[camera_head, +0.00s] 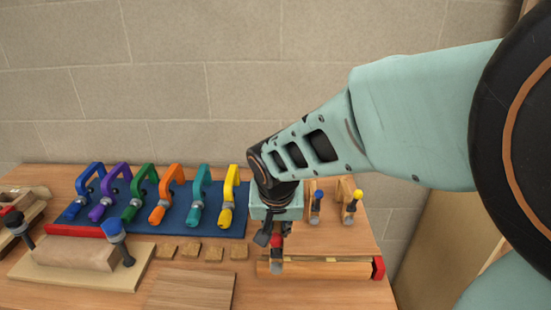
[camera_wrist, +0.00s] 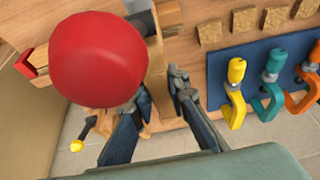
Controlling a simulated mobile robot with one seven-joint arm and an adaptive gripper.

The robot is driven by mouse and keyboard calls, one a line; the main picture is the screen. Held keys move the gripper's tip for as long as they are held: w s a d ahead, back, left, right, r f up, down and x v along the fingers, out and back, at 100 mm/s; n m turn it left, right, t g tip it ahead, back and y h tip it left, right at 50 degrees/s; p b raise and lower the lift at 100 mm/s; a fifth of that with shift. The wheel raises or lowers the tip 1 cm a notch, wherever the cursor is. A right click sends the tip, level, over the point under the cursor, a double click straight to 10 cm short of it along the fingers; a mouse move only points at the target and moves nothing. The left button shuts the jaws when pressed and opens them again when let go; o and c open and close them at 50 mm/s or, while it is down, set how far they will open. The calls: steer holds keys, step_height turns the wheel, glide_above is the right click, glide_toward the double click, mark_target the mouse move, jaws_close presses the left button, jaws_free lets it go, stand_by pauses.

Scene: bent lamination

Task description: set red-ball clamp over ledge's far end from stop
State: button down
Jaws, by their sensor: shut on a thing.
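The red-ball clamp (camera_head: 277,242) is in my gripper (camera_head: 274,232), near the ledge's left end in the head view. The ledge (camera_head: 325,269) is a long wooden strip at the table's front right. Its red stop (camera_head: 378,267) is at the right end, so the clamp is at the end away from the stop. In the wrist view the large red ball (camera_wrist: 98,58) hides part of the ledge and the stop (camera_wrist: 30,62) shows at the left. My gripper (camera_wrist: 160,100) is shut on the clamp's wooden body. I cannot tell whether its jaws straddle the ledge.
A blue-ended clamp (camera_head: 316,205) and a yellow-ended clamp (camera_head: 352,204) stand behind the ledge. Several coloured clamps lie on a blue mat (camera_head: 180,221) to the left. Small wooden squares (camera_head: 213,253) and a clamped block (camera_head: 78,254) are in front of it.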

steer(key=shift+f, duration=0.2)
steer(key=shift+f+b, duration=2.15)
steer(key=shift+b, duration=0.15)
steer(key=shift+f, duration=0.15)
steer(key=shift+f+b, duration=1.7)
steer(key=shift+b, duration=0.15)
steer(key=shift+f, duration=0.1)
steer(key=shift+s+f+b, duration=0.1)
steer(key=shift+f+b, duration=0.05)
steer(key=shift+b, duration=0.15)
steer(key=c, duration=1.8)
jaws_free()
